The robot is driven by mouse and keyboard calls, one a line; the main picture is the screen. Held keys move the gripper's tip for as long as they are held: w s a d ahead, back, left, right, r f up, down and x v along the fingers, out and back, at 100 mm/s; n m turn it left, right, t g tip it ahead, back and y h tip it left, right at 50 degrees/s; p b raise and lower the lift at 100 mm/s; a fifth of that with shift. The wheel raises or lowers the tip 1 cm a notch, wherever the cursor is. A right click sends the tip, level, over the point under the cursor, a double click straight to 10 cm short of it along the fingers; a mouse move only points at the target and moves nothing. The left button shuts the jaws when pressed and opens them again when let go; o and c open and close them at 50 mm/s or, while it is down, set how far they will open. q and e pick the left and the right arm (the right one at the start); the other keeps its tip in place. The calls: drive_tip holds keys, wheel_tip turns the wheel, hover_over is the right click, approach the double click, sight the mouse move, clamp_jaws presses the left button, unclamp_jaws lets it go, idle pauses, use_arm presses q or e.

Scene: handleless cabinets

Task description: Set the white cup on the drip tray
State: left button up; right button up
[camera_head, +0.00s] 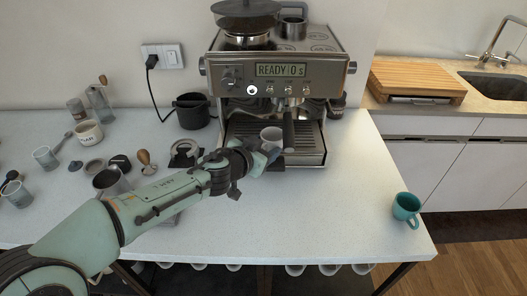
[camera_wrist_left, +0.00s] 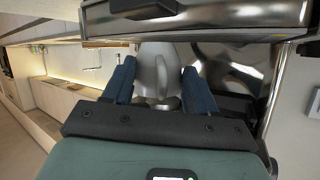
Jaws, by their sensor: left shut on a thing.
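The white cup (camera_head: 270,134) is at the coffee machine, over the left part of the drip tray (camera_head: 309,151). My left gripper (camera_head: 266,151) reaches in from the left and is shut on the cup. In the left wrist view the cup (camera_wrist_left: 150,68) sits between the two blue fingers of the left gripper (camera_wrist_left: 158,80). I cannot tell whether the cup's base touches the tray or is a little above it. My right gripper is not in view.
The coffee machine (camera_head: 272,85) has a black portafilter handle (camera_head: 289,132) just right of the cup. A teal cup (camera_head: 405,209) stands near the right counter edge. Several mugs and coffee tools stand at the left. The counter right of the machine is mostly clear.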

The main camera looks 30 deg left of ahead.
use_arm(q)
drive_tip(key=shift+w+a+p, duration=0.2)
drive_tip(key=shift+w+a, duration=0.25)
drive_tip(key=shift+w, duration=0.4)
drive_tip(key=shift+w+a+p, duration=0.2)
drive_tip(key=shift+w+a, duration=0.2)
drive_tip(key=shift+w, duration=0.4)
drive_tip(key=shift+w+a+f+p, duration=0.1)
drive_tip(key=shift+w+a+p, duration=0.25)
drive_tip(key=shift+w, duration=0.35)
drive_tip(key=shift+w+a+p, duration=0.3)
drive_tip(key=shift+w+p, duration=0.1)
drive_tip(key=shift+w, duration=0.25)
drive_tip(key=shift+w+a+f+p, duration=0.1)
drive_tip(key=shift+w+a+p, duration=0.25)
drive_tip(key=shift+w, duration=0.35)
drive_tip(key=shift+f, duration=0.25)
drive_tip(key=o, duration=1.5)
